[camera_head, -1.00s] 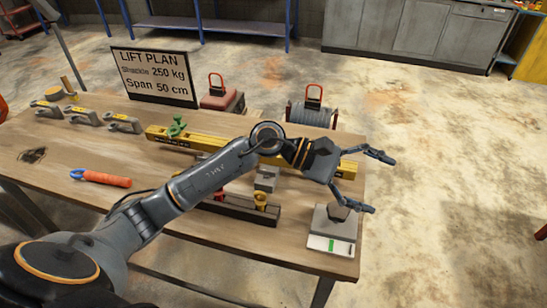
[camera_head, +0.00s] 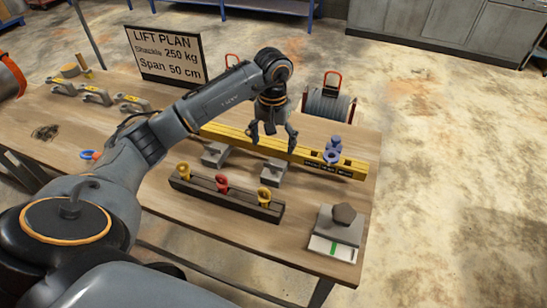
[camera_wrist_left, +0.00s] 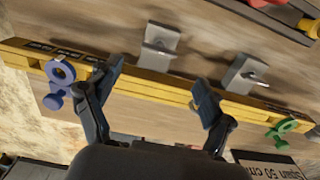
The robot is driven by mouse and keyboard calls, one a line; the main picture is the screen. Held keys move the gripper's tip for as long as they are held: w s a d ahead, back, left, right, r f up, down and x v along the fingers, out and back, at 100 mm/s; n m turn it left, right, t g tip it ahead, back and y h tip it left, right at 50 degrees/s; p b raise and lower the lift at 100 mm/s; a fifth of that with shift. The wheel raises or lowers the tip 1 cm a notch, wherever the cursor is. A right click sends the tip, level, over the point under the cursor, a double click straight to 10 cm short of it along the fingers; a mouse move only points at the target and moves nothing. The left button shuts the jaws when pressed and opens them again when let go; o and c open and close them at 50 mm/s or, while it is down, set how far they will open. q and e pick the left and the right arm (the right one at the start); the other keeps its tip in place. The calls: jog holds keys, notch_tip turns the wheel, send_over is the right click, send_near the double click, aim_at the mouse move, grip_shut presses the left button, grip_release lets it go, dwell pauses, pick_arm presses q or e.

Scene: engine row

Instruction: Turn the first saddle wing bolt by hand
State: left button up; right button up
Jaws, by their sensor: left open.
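Two grey saddles sit against the near side of the yellow beam (camera_head: 335,168): one on the left (camera_head: 214,154), one on the right (camera_head: 272,172). In the left wrist view the saddles (camera_wrist_left: 158,48) (camera_wrist_left: 242,74) each carry a small grey part that looks like a wing bolt; its turn is too small to tell. My left gripper (camera_head: 273,138) is open and empty, pointing down above the beam between the saddles. In the left wrist view its fingers (camera_wrist_left: 160,78) spread over the beam and touch neither saddle. My right gripper is out of view.
A blue shackle (camera_head: 333,154) is on the beam's right end; a green one (camera_wrist_left: 284,130) is at the other. A dark rack (camera_head: 240,202) with yellow and red pieces stands in front. A scale (camera_head: 338,230) is at right, the lift plan sign (camera_head: 165,55) behind.

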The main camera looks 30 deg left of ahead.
aim_at(273, 165)
pick_arm(q)
notch_tip(273, 165, down, 6)
jog(key=shift+f+p, duration=0.1)
jog(key=shift+p, duration=0.6)
jog(key=shift+f, duration=0.75)
jog(key=c, duration=1.1)
jog(key=shift+w, duration=0.1)
jog(key=shift+c, duration=0.2)
